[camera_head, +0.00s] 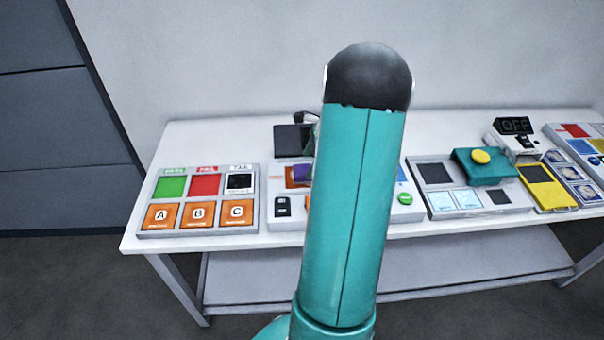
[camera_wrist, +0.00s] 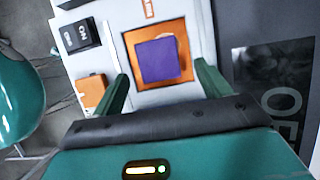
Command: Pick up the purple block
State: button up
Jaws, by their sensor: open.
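The purple block (camera_wrist: 160,60) sits on an orange square (camera_wrist: 178,28) of a white panel in the wrist view. In the head view only a small part of the purple block (camera_head: 301,173) shows, left of my teal arm, which hides the rest. My gripper (camera_wrist: 165,82) is open in the wrist view. One green finger is to the left of the block and the other to its right, with the block between and slightly ahead of them. No contact is visible.
A black ON switch (camera_wrist: 80,36) and a smaller orange piece (camera_wrist: 90,90) are left of the block. A dark OFF display (camera_wrist: 280,90) lies to the right. On the white table (camera_head: 150,205), a panel of coloured A, B, C tiles (camera_head: 198,214) stands at left.

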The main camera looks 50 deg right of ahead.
aim_at(305, 170)
jog(key=shift+x, duration=1.55)
jog(key=c, duration=1.2)
jog(key=shift+o, duration=0.2)
